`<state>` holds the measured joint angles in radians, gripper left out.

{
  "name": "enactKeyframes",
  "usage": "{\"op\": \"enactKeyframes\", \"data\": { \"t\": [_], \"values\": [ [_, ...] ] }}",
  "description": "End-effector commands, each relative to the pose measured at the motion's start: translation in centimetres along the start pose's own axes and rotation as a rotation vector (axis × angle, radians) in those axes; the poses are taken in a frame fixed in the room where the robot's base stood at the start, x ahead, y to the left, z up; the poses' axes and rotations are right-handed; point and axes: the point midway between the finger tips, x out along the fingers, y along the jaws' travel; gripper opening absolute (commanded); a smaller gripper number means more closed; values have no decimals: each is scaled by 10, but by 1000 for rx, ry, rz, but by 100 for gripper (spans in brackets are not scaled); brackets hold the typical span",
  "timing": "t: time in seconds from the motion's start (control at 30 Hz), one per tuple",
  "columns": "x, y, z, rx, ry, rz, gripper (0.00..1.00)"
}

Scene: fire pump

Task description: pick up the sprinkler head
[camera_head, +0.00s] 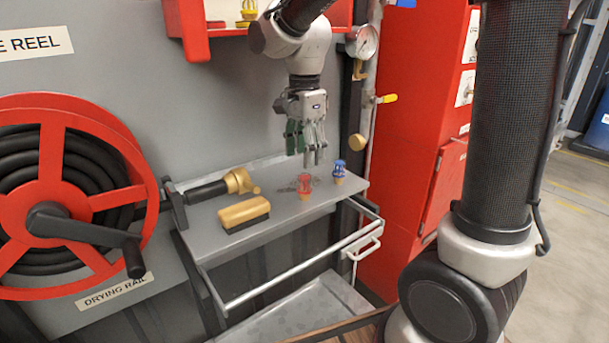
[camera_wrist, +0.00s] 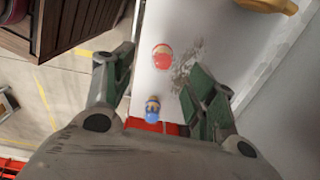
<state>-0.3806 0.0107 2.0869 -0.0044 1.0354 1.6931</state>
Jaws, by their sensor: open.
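Two small items that look like sprinkler heads stand on the grey cart top. One is red with a tan base (camera_head: 304,185); the other is blue with a tan base (camera_head: 339,172), to its right and a little farther back. My gripper (camera_head: 306,150) is open, pointing down above them, with nothing held. In the wrist view, the red head (camera_wrist: 162,57) lies between the two green fingers, near the tips. The blue head (camera_wrist: 152,108) shows closer to the gripper body. The fingers appear apart from both heads.
A grey flat tangle, perhaps a chain (camera_wrist: 188,60), lies beside the red head. A yellow brush (camera_head: 244,213) and a brass nozzle (camera_head: 238,181) lie left on the cart top (camera_head: 215,240). A pressure gauge (camera_head: 362,41) and brass valve parts stand behind; a red cabinet (camera_head: 410,140) is right.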

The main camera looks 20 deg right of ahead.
Motion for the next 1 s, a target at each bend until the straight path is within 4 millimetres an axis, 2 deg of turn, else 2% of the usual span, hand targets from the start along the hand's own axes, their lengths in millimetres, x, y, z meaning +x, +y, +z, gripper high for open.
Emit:
{"op": "enactKeyframes", "data": {
  "t": [0.2,0.47,1.0],
  "values": [
    [-3,-1,0,226,0,-1,57],
    [2,-1,0,373,1,2,57],
    [72,2,-2,378,1,3,57]
  ]
}}
